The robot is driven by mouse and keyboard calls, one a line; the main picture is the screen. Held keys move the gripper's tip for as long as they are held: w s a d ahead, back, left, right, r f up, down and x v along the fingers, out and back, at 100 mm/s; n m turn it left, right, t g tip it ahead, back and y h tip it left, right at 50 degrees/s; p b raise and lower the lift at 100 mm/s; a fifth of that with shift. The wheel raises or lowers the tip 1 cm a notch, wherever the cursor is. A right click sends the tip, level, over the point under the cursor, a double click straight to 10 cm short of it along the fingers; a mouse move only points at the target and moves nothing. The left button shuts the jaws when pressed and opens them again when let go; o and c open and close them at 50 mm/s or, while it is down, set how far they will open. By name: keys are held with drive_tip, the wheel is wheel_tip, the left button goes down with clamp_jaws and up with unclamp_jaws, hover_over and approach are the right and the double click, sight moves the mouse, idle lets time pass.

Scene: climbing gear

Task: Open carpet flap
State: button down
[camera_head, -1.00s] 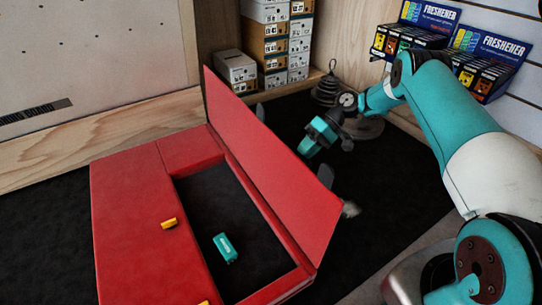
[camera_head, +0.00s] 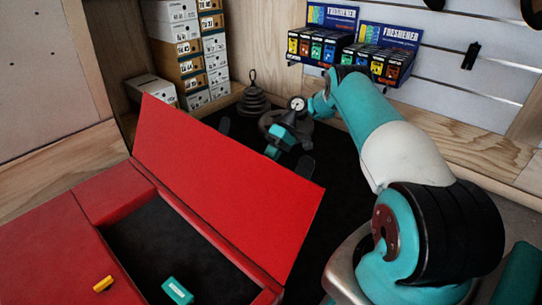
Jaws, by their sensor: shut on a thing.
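The red flap (camera_head: 225,180) stands raised along the back edge of the opening in the red box-like carpet piece (camera_head: 105,190). The opening shows a dark inside. My gripper (camera_head: 279,148) is behind the flap, by its upper right part. Its fingertips are largely hidden by the flap, and it appears shut on the flap there. Dark grey pieces (camera_head: 305,167) stick up behind the flap's top edge; I cannot tell what they belong to.
A teal block (camera_head: 177,291) lies in the opening, and a yellow piece (camera_head: 103,284) sits on the red front surface. Shoe boxes (camera_head: 185,50), dark stacked weights (camera_head: 253,97) and freshener displays (camera_head: 375,55) stand behind. Dark floor is free right of the flap.

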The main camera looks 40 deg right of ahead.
sight(266, 166)
drive_tip(key=x, duration=0.3)
drive_tip(key=shift+f, duration=0.35)
drive_tip(key=shift+c, duration=1.8)
unclamp_jaws()
drive_tip(key=shift+a, duration=0.15)
drive_tip(key=shift+r+p, duration=0.3)
drive_tip(key=shift+r, duration=0.05)
wheel_tip(266, 166, up, 3)
drive_tip(key=shift+f+p, duration=0.1)
drive_tip(key=shift+p, duration=0.75)
drive_tip(key=c, duration=0.7)
drive_tip(key=r+p, duration=0.3)
drive_tip(key=r, duration=0.3)
drive_tip(key=r+p, duration=0.4)
drive_tip(key=r, duration=0.2)
drive_tip(key=d+r+p, duration=0.1)
drive_tip(key=r+p, duration=0.3)
drive_tip(key=r, duration=0.2)
drive_tip(key=shift+w+r, duration=0.15)
drive_tip(key=shift+r, duration=0.1)
drive_tip(key=shift+c, duration=0.5)
